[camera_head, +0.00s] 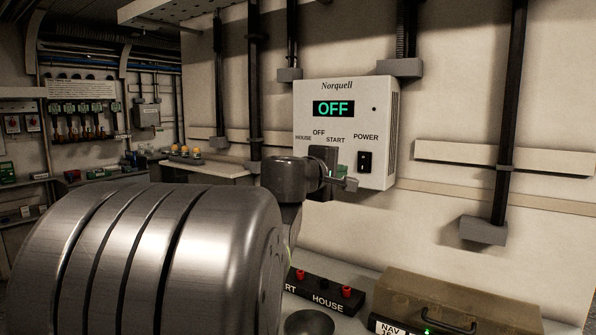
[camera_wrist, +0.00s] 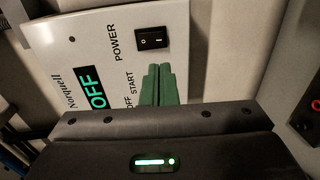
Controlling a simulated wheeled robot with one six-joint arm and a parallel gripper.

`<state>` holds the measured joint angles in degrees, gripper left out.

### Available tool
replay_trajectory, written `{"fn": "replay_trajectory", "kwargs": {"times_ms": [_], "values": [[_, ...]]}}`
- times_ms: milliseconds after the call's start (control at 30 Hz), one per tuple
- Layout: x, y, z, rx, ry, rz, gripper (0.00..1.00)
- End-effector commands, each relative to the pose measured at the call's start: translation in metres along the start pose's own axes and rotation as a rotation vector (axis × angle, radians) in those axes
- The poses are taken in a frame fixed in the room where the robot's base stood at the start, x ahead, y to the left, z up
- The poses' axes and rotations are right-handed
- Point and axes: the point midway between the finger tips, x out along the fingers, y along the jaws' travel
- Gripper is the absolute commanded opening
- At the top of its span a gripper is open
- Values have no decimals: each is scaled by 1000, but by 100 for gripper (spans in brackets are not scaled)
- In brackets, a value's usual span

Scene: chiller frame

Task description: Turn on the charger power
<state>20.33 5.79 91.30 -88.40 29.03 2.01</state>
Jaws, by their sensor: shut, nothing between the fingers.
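The charger is a white wall box labelled Norquell (camera_head: 345,105). Its green display (camera_head: 333,108) reads OFF. The black POWER rocker switch (camera_head: 365,161) is at the lower right of its face. In the wrist view the charger (camera_wrist: 115,30) appears turned sideways, with the rocker switch (camera_wrist: 152,37) near the top. My gripper (camera_head: 350,184) is at the lower part of the box, just below and left of the switch. In the wrist view its green fingers (camera_wrist: 159,70) are shut together, empty, with tips close to the switch. I cannot tell whether they touch the panel.
My arm covers much of the head view's lower left and hides part of the charger's selector area. Below stand a black HOUSE terminal block (camera_head: 328,290) with red posts and a brown battery box (camera_head: 450,300). Dark conduits (camera_head: 510,100) run down the wall.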

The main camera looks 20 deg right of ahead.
Motion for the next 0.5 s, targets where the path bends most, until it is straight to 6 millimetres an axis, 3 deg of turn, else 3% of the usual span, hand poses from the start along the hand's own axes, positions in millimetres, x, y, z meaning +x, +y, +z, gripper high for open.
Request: {"fn": "replay_trajectory", "kwargs": {"times_ms": [300,500], "values": [[64,0,0,-1,-1,-3,0],[93,0,0,-1,0,-2,0]]}}
